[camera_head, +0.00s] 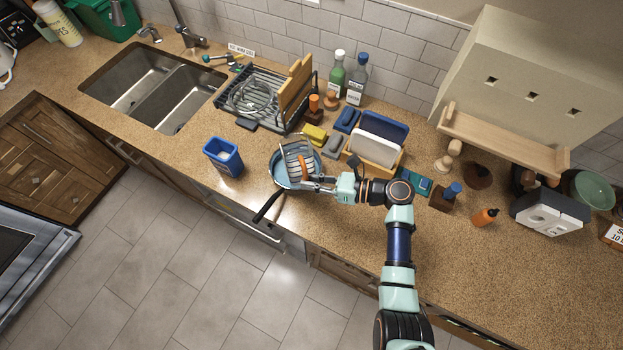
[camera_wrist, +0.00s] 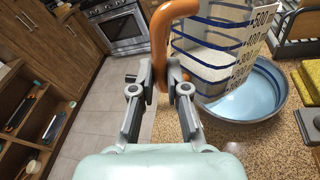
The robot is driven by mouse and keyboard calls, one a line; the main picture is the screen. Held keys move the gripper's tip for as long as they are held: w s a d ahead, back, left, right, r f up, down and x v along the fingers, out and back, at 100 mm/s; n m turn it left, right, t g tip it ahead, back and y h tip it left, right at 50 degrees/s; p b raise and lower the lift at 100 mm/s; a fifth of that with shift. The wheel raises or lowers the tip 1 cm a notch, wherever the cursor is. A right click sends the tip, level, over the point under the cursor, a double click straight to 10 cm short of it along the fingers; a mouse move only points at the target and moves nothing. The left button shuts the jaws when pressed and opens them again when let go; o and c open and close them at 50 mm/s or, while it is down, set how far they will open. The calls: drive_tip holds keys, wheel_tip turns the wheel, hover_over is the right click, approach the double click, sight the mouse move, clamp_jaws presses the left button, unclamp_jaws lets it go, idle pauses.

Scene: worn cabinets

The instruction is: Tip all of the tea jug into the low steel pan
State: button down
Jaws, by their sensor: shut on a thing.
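The tea jug (camera_wrist: 212,58) is a clear vessel with blue bands, dark scale marks and an orange handle (camera_wrist: 162,35). My gripper (camera_wrist: 159,76) is shut on that handle. In the head view the jug (camera_head: 293,155) is held over the low pan (camera_head: 277,176), and it looks tilted. My gripper (camera_head: 327,186) reaches it from the right. The pan is round and low, with a pale blue inside in the wrist view (camera_wrist: 262,92) and a dark handle pointing to the lower left. I cannot tell how much tea is in the jug or pan.
A blue bin (camera_head: 222,157) stands left of the pan. Behind are a dish rack (camera_head: 262,98), a yellow sponge (camera_head: 314,135), and a plate stand (camera_head: 375,150). The double sink (camera_head: 155,95) is at the far left. The counter's front edge runs close to the pan.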

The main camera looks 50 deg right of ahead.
drive_tip(key=shift+s+r+m+g+p, duration=0.15)
drive_tip(key=shift+r+m+g+p, duration=0.6)
drive_tip(key=shift+p, duration=1.55)
drive_tip(key=shift+r, duration=0.1)
drive_tip(key=shift+r+m, duration=0.25)
drive_tip(key=shift+r, duration=0.1)
drive_tip(key=shift+r+m+g, duration=0.3)
drive_tip(key=shift+r+g, duration=0.05)
drive_tip(key=shift+g, duration=0.1)
drive_tip(key=shift+w+d+r+m+g, duration=0.1)
drive_tip(key=shift+w+r+m+g, duration=0.15)
drive_tip(key=shift+m+g, duration=0.15)
